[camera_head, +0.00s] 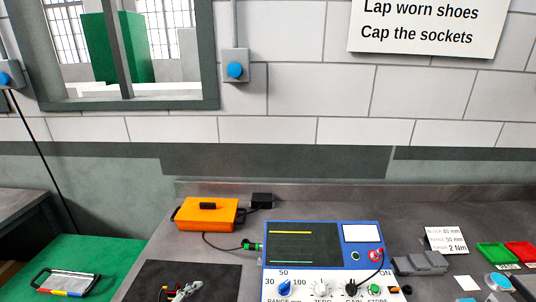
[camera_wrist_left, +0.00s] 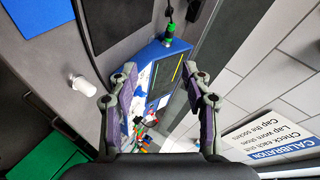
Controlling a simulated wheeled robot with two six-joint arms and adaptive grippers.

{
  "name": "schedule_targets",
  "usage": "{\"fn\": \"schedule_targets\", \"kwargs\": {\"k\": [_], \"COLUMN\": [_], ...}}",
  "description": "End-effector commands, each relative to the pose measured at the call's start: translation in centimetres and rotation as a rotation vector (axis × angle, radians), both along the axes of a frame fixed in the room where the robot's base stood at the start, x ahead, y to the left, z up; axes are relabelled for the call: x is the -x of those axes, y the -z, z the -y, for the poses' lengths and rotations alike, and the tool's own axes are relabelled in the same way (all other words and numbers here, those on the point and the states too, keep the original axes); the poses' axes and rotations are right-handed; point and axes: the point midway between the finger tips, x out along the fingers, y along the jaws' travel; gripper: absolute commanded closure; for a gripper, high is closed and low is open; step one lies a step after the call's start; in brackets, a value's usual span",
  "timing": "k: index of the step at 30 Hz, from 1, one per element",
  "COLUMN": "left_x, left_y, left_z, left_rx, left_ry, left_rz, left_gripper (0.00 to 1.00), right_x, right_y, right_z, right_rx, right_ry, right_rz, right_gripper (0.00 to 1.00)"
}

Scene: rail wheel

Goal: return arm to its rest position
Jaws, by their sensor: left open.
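My left gripper (camera_wrist_left: 162,88) shows in the left wrist view with its two dark, purple-padded fingers spread apart and nothing between them. Beyond the fingers is the blue-framed instrument (camera_wrist_left: 178,48), seen at a slant, and it is apart from them. In the head view the same instrument (camera_head: 303,244) stands on the bench, with a dark screen, knobs and a green plug at its left side. I cannot make out either gripper in the head view. My right gripper shows in neither view.
An orange case (camera_head: 207,214) and a black mat (camera_head: 190,275) lie left of the instrument. A small grey item (camera_head: 186,291) on the mat is unclear. Grey blocks (camera_head: 420,263), a green tray (camera_head: 497,256) and a red tray (camera_head: 522,251) are at right. A white cylinder (camera_wrist_left: 84,85) shows in the wrist view.

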Motion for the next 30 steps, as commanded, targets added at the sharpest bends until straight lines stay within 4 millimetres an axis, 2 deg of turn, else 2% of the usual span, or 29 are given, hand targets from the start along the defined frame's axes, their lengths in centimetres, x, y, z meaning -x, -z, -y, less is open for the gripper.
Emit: {"fn": "schedule_targets", "kwargs": {"k": [6, 11, 16, 22, 24, 29, 30], "left_x": [2.3, 4.9, 8.7, 14.0, 13.6, 12.7, 12.7], "left_y": [3.2, 5.8, 8.2, 10.0, 14.0, 22.2, 24.4], "left_z": [-1.0, -2.4, -4.1, -6.3, -6.6, -7.3, -7.5], "left_rx": [0.152, 0.284, 0.434, 0.590, 0.586, 0.573, 0.570], "left_ry": [-0.189, -0.418, -0.754, -1.229, -1.253, -1.266, -1.270], "left_rz": [-0.239, -0.439, -0.638, -0.791, -0.807, -0.826, -0.832], "left_gripper": [0.51, 0.51, 0.51, 0.51, 0.51, 0.51, 0.51], "right_x": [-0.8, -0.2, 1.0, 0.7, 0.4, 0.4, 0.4], "right_y": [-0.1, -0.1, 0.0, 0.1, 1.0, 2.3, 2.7], "right_z": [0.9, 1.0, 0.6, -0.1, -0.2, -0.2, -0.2], "right_rx": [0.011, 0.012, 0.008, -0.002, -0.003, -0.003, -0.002], "right_ry": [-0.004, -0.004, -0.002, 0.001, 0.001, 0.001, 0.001], "right_rz": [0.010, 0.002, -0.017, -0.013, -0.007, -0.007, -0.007], "right_gripper": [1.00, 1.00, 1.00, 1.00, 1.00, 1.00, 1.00]}}
